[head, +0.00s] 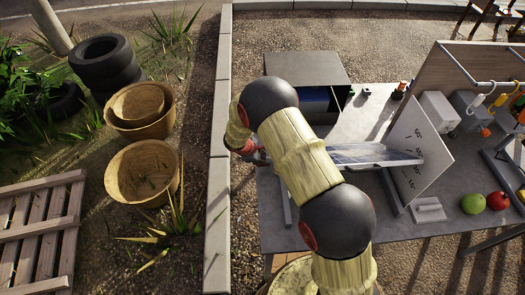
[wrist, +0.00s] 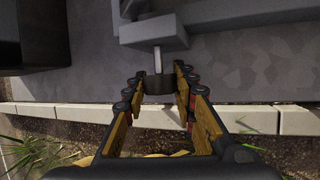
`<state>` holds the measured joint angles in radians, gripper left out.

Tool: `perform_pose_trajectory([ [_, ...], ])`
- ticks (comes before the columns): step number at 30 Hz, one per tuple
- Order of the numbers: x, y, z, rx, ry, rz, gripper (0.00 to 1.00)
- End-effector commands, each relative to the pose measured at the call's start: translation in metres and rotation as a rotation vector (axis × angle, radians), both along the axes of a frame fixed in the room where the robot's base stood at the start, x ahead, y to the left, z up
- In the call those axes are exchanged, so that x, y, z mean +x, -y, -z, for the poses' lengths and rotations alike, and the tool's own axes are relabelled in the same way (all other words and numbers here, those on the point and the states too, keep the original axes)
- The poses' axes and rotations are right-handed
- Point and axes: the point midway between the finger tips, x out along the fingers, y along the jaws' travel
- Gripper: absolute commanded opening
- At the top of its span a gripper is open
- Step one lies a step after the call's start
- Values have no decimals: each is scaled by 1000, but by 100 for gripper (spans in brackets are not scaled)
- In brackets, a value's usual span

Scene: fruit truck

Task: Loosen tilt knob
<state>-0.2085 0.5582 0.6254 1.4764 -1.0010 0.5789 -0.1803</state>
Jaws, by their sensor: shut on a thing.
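The tilt knob (wrist: 158,86) is a dark cylinder on the end of a pale shaft (wrist: 157,59) in the wrist view. My gripper (wrist: 157,77) has its two fingers on either side of the knob and is shut on it. The shaft runs to a grey bracket (wrist: 152,31). In the head view, a tilted solar panel (head: 375,154) stands beside a pale plate with angle marks (head: 418,152). My arm crosses in front of the panel's left end, so the knob and most of my gripper are hidden there.
The grey table (head: 280,236) also carries a dark open box (head: 306,67) at the back, a green fruit (head: 473,204) and a red fruit (head: 497,201) at right. A stone curb (head: 217,190), baskets (head: 143,172) and a pallet (head: 40,236) lie left of the table.

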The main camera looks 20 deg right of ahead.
Motion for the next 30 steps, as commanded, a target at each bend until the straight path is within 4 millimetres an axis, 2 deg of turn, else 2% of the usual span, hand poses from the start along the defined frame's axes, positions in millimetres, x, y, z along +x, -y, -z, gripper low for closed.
perform_pose_trajectory([
  [1, -2, 1, -4, 4, -31, 4, 2],
  [17, -2, 1, 1, 70, -355, 5, 2],
  [30, -1, 0, 11, 151, -750, 0, 2],
])
